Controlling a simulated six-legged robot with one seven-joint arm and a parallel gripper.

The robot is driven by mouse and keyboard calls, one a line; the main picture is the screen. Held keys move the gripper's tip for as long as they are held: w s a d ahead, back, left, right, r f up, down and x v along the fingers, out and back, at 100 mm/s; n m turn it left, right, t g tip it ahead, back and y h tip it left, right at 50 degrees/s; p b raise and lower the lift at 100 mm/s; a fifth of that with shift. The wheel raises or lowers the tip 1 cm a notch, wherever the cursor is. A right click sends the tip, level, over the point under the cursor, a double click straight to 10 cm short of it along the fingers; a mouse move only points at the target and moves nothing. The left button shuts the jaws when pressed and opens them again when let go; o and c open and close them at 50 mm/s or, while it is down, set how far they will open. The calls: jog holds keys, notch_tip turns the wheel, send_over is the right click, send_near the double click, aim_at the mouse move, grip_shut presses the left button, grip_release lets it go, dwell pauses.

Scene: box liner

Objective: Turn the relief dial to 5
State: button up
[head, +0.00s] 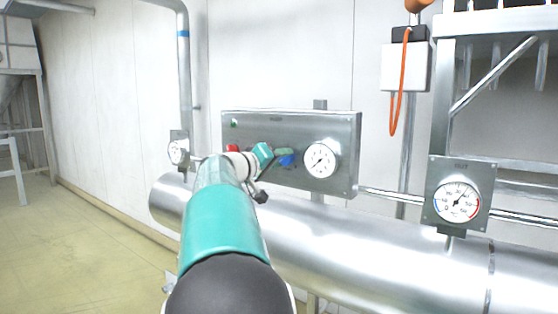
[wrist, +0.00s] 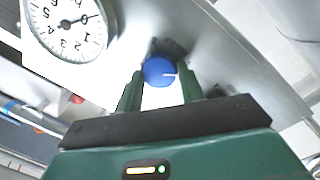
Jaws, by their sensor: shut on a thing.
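A blue knob (wrist: 158,71) with a white pointer line sits between my gripper's green fingers in the wrist view. I take it to be the relief dial, but no label on it can be read. It shows as a small blue patch (head: 287,160) on the grey panel (head: 335,182) in the head view, partly covered by my gripper (head: 284,152). My gripper is shut on the knob. The white line points right in the wrist view. A round white gauge (head: 320,160) is to the knob's right on the panel; its face is close in the wrist view (wrist: 68,27).
A red knob (head: 232,149) and a green light (head: 234,124) are on the panel's left. A large steel pipe (head: 330,235) runs below it. Other gauges stand at the left (head: 178,151) and right (head: 457,201). An orange cable (head: 398,95) hangs behind.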

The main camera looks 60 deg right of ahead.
jog(key=m+t, duration=0.1)
jog(key=m, duration=0.9)
jog(key=m+t, duration=0.1)
jog(key=m, duration=0.9)
jog(key=m+t, duration=0.1)
jog(key=m, duration=0.9)
jog(key=shift+s+t+h, duration=0.3)
jog(key=shift+s, duration=0.1)
jog(key=m, duration=0.6)
jog(key=shift+f+m+h, duration=0.2)
jog(key=shift+m+h, duration=0.1)
jog(key=shift+h, duration=0.1)
jog(key=m, duration=0.6)
jog(key=shift+w+f+m, duration=0.1)
jog(key=shift+w+m, duration=0.05)
jog(key=shift+m, duration=0.15)
jog(key=m+g, duration=0.1)
jog(key=m, duration=0.2)
jog(key=m+g, duration=0.1)
jog(key=m, duration=0.3)
jog(key=shift+w+m, duration=0.1)
jog(key=shift+m, duration=0.2)
